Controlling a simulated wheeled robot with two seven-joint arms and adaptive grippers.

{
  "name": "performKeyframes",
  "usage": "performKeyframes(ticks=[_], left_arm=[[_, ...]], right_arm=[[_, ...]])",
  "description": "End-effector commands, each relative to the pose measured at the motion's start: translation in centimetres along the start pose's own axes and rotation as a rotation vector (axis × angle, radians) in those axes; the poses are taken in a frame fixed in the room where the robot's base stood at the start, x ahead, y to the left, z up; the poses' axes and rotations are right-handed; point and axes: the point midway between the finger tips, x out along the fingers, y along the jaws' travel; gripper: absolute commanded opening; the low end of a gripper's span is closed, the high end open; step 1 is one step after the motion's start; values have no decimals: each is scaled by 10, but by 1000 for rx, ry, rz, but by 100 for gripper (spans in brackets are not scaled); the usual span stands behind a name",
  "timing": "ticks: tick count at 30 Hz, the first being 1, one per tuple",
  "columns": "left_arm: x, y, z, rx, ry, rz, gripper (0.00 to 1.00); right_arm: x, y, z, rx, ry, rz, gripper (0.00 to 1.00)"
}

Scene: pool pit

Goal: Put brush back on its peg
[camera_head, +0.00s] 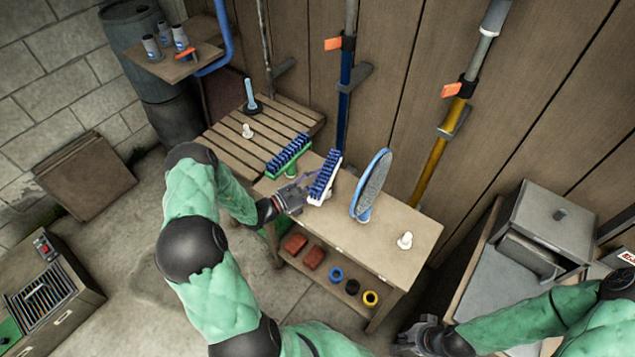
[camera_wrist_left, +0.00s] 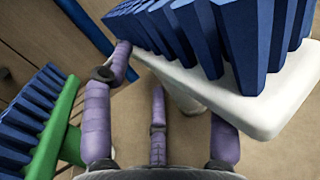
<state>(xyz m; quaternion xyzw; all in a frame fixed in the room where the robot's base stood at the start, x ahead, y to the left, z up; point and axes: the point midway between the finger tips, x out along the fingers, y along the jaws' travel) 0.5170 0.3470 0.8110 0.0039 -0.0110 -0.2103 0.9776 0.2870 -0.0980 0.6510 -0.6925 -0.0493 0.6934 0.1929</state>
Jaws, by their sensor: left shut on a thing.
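A white brush (camera_head: 325,178) with blue bristles stands tilted over the bench top. My left gripper (camera_head: 303,192) is shut on it, at its left side. In the left wrist view the brush's white body (camera_wrist_left: 245,105) and bristles fill the upper right, with purple fingers (camera_wrist_left: 160,125) below and beside it. Exactly where the fingers press is hidden. A green brush (camera_head: 289,156) with blue bristles stands to the left. A bare white peg (camera_head: 405,241) stands at the bench's right end. Another white peg (camera_head: 247,131) stands on the slatted table. My right gripper (camera_head: 405,340) is low at the bottom; its fingers are unclear.
A round blue-rimmed pad (camera_head: 371,186) stands upright on the bench (camera_head: 392,262), between the white brush and the right peg. Red blocks and coloured rings lie on the shelf below. Coloured poles (camera_head: 345,75) hang on the wooden wall. A grey box (camera_head: 550,225) stands right.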

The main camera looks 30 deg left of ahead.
Motion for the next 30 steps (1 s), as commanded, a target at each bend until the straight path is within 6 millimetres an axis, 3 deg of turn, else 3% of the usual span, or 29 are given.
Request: performKeyframes(ticks=[9,10,12,21,23,30], left_arm=[[0,0,1,1,-1,0,15],[0,0,1,1,-1,0,64],[0,0,1,1,-1,0,84],[0,0,1,0,-1,0,86],[0,0,0,-1,0,0,100],[0,0,0,0,0,-1,100]], right_arm=[[0,0,0,0,0,0,0],[0,0,0,0,0,0,0],[0,0,0,0,0,0,0],[0,0,0,0,0,0,0],[0,0,0,0,0,0,0],[0,0,0,0,0,0,0]])
